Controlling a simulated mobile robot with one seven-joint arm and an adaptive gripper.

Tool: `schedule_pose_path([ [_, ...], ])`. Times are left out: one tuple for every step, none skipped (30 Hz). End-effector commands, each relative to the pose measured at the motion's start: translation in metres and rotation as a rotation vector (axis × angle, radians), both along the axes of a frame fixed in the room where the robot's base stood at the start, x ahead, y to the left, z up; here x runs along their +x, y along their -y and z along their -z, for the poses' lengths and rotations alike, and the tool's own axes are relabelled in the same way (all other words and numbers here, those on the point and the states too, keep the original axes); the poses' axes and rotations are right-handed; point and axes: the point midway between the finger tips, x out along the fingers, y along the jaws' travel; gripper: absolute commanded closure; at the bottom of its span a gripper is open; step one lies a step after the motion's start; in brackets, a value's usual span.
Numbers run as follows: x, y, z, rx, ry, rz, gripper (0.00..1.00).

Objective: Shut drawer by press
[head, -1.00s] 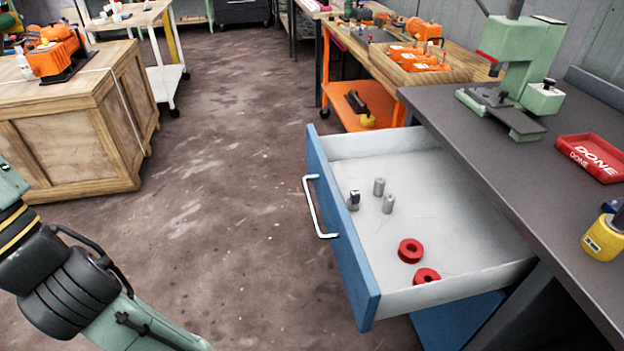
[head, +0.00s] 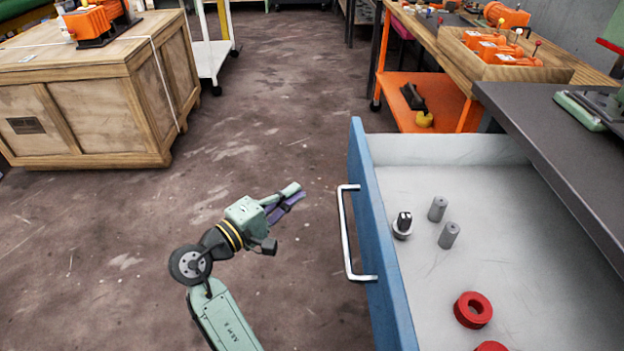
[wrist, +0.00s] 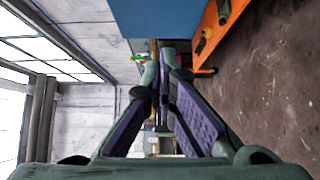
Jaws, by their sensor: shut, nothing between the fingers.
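The drawer (head: 378,235) stands pulled out from the grey-topped bench on the right of the head view. It has a blue front, a pale inside and a silver bar handle (head: 346,235). Two red rings (head: 473,310) and several small grey metal parts (head: 448,235) lie in it. My gripper (head: 298,192) is shut and empty, to the left of the handle and apart from it, pointing towards the drawer front. In the wrist view its purple-padded fingers (wrist: 162,95) come together, and a blue panel (wrist: 180,18) shows at the top.
A wooden crate (head: 95,100) stands at the left. An orange cart (head: 445,108) stands behind the drawer. The bench top (head: 555,130) lies above the drawer's right side. Bare floor (head: 275,110) lies between crate and drawer.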

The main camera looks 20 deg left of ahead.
Motion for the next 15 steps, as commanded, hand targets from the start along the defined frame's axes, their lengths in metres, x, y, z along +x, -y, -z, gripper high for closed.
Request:
schedule_pose_path([
  [0.007, 0.004, -0.002, 0.001, 0.0, 0.003, 1.0],
  [0.011, 0.007, -0.002, 0.001, 0.0, 0.003, 1.0],
  [0.018, 0.01, -0.002, 0.002, 0.0, 0.003, 1.0],
  [0.024, 0.013, -0.002, 0.002, 0.001, 0.003, 1.0],
  [0.03, 0.016, -0.003, 0.002, 0.001, 0.003, 1.0],
  [0.038, 0.02, -0.002, 0.003, 0.001, 0.002, 1.0],
  [0.044, 0.023, -0.003, 0.002, 0.001, 0.002, 1.0],
  [0.05, 0.026, -0.003, 0.003, 0.001, 0.003, 1.0],
  [0.058, 0.03, -0.003, 0.004, 0.001, 0.002, 1.0],
  [0.063, 0.033, -0.003, 0.004, 0.002, 0.001, 1.0],
  [0.069, 0.035, -0.003, 0.003, 0.001, 0.001, 1.0],
  [0.076, 0.039, -0.003, 0.004, 0.002, 0.0, 1.0],
  [0.081, 0.042, -0.003, 0.004, 0.002, 0.001, 1.0],
  [0.083, 0.047, -0.002, 0.004, 0.001, 0.001, 1.0],
  [0.084, 0.053, -0.003, 0.004, 0.001, -0.001, 1.0],
])
